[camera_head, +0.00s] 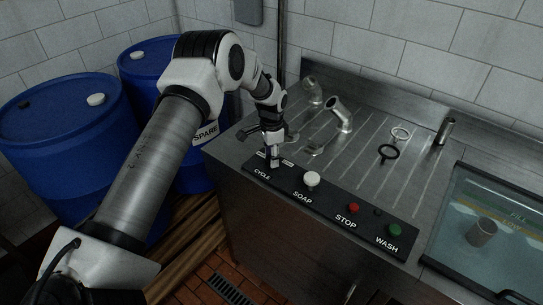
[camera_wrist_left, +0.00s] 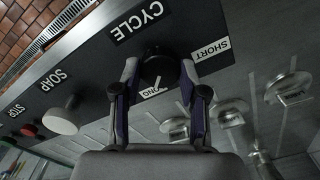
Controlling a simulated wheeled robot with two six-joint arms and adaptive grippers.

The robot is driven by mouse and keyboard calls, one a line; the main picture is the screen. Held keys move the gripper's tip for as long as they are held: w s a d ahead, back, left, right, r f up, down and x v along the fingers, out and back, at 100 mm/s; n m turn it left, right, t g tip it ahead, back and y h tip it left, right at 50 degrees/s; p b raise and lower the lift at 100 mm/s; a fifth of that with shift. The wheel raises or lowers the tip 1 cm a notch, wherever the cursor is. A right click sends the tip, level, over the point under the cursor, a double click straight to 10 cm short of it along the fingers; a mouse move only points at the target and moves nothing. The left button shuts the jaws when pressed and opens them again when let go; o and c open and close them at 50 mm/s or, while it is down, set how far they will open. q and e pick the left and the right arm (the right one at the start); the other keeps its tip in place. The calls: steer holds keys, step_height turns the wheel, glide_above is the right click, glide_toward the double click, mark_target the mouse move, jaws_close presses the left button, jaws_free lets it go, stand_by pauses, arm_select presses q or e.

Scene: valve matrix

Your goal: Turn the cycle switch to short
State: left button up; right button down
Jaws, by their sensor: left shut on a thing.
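The cycle switch is a dark round knob (camera_wrist_left: 157,66) on the black control panel (camera_head: 333,202). In the left wrist view it sits between the CYCLE label (camera_wrist_left: 137,22), the SHORT label (camera_wrist_left: 211,50) and the partly covered LONG label (camera_wrist_left: 156,91). My left gripper (camera_head: 273,162) reaches down onto the panel's left end and is shut on the knob, one finger on each side. My right gripper is not in view.
To the right along the panel are a white SOAP button (camera_head: 312,179), a red STOP button (camera_head: 353,208) and a green WASH button (camera_head: 395,230). Behind lie metal pipe fittings (camera_head: 341,113) and rings (camera_head: 389,152). A water-filled basin (camera_head: 495,215) is at right; blue drums (camera_head: 62,130) stand left.

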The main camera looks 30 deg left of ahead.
arm_select(q)
steer(key=shift+s+f+n, duration=0.15)
steer(key=shift+f+n, duration=0.1)
steer(key=shift+n, duration=0.15)
steer(key=n, duration=0.7)
steer(key=shift+n, duration=0.4)
steer(key=n, duration=0.4)
steer(key=shift+n+p, duration=0.3)
steer(key=shift+p, duration=0.1)
steer(key=n, duration=0.4)
steer(key=shift+n+p, duration=0.3)
steer(key=shift+n, duration=0.1)
